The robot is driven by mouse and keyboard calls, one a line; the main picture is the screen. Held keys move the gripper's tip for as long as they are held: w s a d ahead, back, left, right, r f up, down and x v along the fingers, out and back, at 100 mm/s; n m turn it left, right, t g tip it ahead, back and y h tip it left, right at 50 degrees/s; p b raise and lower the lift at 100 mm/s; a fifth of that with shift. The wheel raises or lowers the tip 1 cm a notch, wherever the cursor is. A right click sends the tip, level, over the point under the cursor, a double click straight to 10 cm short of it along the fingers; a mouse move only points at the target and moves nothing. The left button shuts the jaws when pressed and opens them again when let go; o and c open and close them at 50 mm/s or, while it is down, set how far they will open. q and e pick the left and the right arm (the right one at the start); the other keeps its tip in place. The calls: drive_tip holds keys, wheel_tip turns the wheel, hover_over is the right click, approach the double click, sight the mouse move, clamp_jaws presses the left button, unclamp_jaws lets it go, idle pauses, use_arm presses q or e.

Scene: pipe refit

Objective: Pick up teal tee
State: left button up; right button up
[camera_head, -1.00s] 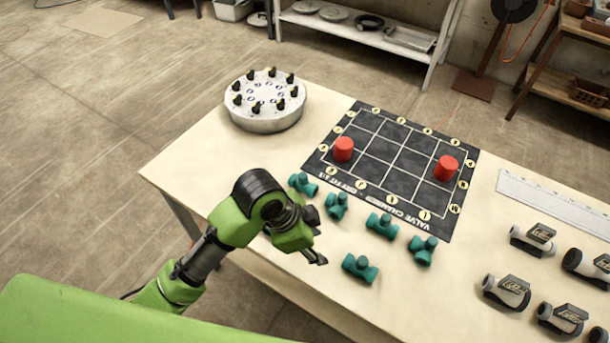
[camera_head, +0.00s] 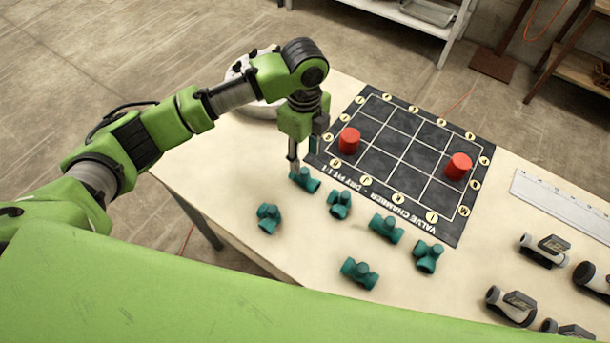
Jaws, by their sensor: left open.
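Several teal tees lie on the table left of and in front of the black grid mat. One teal tee (camera_head: 306,180) lies by the mat's near left corner. My left gripper (camera_head: 300,165) points down right over this tee, its fingers open; I cannot tell whether they touch it. Other teal tees lie apart: one at the left (camera_head: 268,218), one beside the mat (camera_head: 340,204), one further right (camera_head: 386,228), one at the right (camera_head: 428,256) and one nearest me (camera_head: 359,273). My right gripper is not in view.
The black grid mat (camera_head: 400,180) carries two red cylinders (camera_head: 349,141), (camera_head: 458,166). A round grey fixture (camera_head: 262,108) stands behind my left arm, partly hidden. A ruler (camera_head: 560,205) and several grey-black fittings (camera_head: 543,250) lie at the right.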

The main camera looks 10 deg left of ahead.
sight(305, 170)
use_arm(q)
wheel_tip(305, 170, down, 3)
drive_tip(key=shift+f, duration=0.1)
drive_tip(key=f, duration=0.1)
drive_tip(key=f+p, duration=0.1)
drive_tip(key=f, duration=0.1)
drive_tip(key=f+p, duration=0.1)
drive_tip(key=shift+s+f, duration=0.3)
drive_tip(key=shift+f, duration=0.05)
drive_tip(key=shift+d+f, duration=0.1)
drive_tip(key=shift+f, duration=0.15)
clamp_jaws()
